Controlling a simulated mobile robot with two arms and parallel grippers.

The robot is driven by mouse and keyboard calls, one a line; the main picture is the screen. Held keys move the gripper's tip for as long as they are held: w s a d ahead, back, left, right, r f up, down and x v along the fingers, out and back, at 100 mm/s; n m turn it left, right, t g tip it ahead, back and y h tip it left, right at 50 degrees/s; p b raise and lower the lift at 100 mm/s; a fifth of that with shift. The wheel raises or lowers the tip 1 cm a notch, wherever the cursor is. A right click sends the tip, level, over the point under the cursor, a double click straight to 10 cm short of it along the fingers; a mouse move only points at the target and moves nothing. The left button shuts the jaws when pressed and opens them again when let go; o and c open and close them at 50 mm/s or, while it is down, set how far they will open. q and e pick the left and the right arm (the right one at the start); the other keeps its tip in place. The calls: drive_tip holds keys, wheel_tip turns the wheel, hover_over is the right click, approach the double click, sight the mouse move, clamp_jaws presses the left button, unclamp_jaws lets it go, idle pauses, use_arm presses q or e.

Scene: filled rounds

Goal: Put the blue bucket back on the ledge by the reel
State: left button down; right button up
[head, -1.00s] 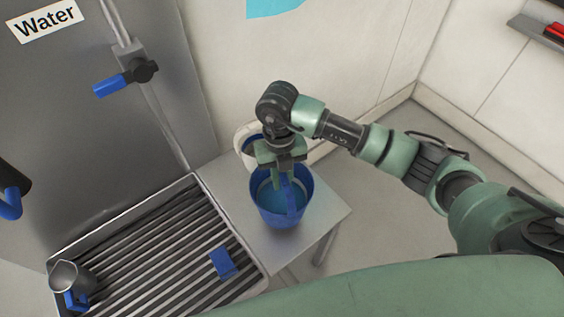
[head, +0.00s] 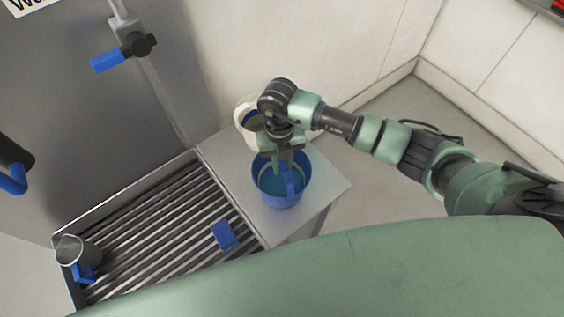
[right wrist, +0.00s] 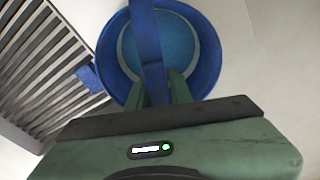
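The blue bucket (head: 262,190) is at the small pale side table (head: 325,187), upright, with its handle standing up. Its inside looks lighter blue, like a liquid fill. My right gripper (head: 283,165) is over the bucket from above. In the right wrist view, the fingers (right wrist: 160,92) close on both sides of the blue handle strap (right wrist: 148,45), over the bucket (right wrist: 207,60). I cannot tell whether the bucket rests on the table or hangs just above it. My left gripper is out of view. I cannot make out a reel.
A white bucket (head: 242,110) stands close behind the blue one. A slatted metal drain tray (head: 122,199) at left holds a metal jug (head: 75,250) and a blue block (head: 224,236). A blue-handled valve (head: 108,60) is on the grey panel. Floor at right is clear.

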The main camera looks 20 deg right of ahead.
drive_tip(key=shift+o, duration=1.2)
drive_tip(key=shift+w+r, duration=0.1)
drive_tip(key=shift+r, duration=0.45)
drive_tip(key=r+b, duration=0.1)
drive_tip(key=r, duration=0.2)
drive_tip(key=r+b, duration=0.1)
drive_tip(key=r, duration=0.3)
drive_tip(key=w+r, duration=0.1)
drive_tip(key=r, duration=0.3)
drive_tip(key=shift+w+r+b, duration=0.1)
drive_tip(key=shift+b, duration=0.3)
drive_tip(key=shift+a, duration=0.1)
